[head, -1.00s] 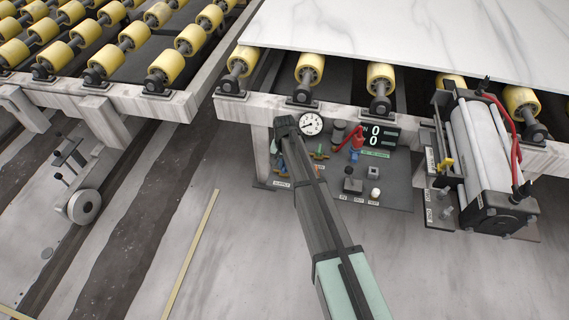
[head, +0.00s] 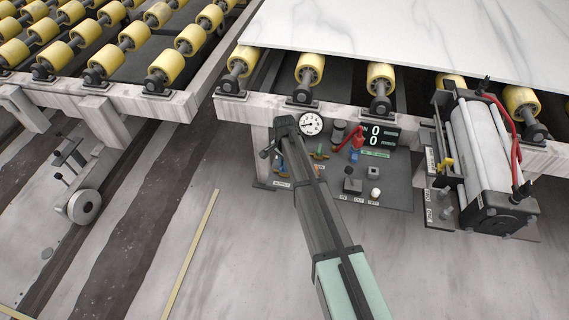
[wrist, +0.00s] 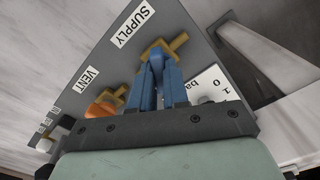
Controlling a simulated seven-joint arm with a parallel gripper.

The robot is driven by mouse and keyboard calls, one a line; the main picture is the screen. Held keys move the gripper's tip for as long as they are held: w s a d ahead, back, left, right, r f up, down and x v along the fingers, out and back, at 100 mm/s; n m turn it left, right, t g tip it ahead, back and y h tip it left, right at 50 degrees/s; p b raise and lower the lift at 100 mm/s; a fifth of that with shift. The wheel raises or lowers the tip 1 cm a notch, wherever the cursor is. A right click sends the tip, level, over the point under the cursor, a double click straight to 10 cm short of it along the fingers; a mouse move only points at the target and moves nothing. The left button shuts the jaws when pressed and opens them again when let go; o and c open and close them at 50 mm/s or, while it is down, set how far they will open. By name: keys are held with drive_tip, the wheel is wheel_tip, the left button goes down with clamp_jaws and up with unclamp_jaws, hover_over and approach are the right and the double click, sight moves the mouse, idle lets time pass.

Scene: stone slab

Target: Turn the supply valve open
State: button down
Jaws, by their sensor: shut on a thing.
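The supply valve (wrist: 177,42) shows brass-coloured next to the SUPPLY label (wrist: 134,25) in the wrist view. My gripper (wrist: 158,62) has its blue fingers closed together on it, covering most of its handle. In the head view my gripper (head: 281,166) is low at the left end of the valve panel (head: 390,190), and my arm hides much of the valve there. The exact angle of the handle cannot be told.
An orange-handled vent valve (wrist: 104,106) sits close beside my fingers, by the VENT label. A large cylinder (head: 485,150) is at right. Floor in front is clear.

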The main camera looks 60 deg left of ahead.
drive_tip(key=m, duration=0.5)
drive_tip(key=shift+m, duration=0.3)
drive_tip(key=m, duration=0.5)
drive_tip(key=shift+m, duration=0.4)
drive_tip(key=c, duration=1.1)
unclamp_jaws()
wheel_tip(320, 180, up, 14)
drive_tip(key=shift+f, duration=0.1)
